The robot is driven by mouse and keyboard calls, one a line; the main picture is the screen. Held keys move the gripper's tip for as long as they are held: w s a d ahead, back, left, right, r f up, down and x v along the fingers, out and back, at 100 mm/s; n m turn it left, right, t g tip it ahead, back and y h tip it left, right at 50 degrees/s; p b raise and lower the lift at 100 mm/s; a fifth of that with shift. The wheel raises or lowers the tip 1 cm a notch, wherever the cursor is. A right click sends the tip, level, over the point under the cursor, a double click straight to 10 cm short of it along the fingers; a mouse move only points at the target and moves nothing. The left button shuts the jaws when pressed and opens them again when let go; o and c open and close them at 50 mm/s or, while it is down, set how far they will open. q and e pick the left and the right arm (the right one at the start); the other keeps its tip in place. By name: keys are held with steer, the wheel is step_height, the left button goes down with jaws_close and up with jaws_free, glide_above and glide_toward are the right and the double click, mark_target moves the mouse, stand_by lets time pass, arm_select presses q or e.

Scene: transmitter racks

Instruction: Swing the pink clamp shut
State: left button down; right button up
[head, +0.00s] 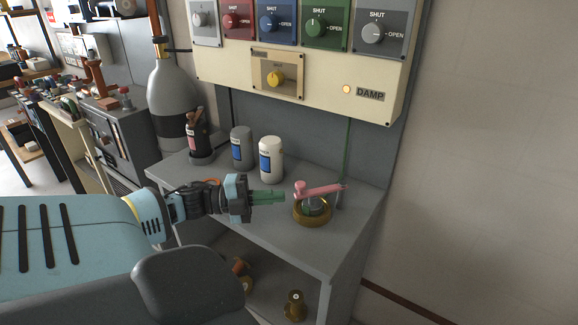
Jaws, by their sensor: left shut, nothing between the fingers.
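The pink clamp (321,189) is a flat bar on top of a round brass base (313,214) on the grey table. A greenish piece shows beneath the bar, inside the brass ring. The bar lies across the base, and its right end reaches a small grey post (339,198). I cannot tell whether it is latched there. My left gripper (283,197) comes in from the left, its green fingers together and empty. The fingertips are just left of the clamp and appear apart from it. My right gripper is not in view.
A white bottle (271,160) and a grey bottle (242,148) stand behind my left gripper. A dark holder (201,140) stands at the table's back left. A panel (300,75) with several knobs hangs above. The table's right front is clear.

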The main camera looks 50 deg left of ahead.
arm_select(q)
steer(key=v, duration=0.4)
steer(key=shift+a+r, duration=0.1)
steer(key=shift+a, duration=0.35)
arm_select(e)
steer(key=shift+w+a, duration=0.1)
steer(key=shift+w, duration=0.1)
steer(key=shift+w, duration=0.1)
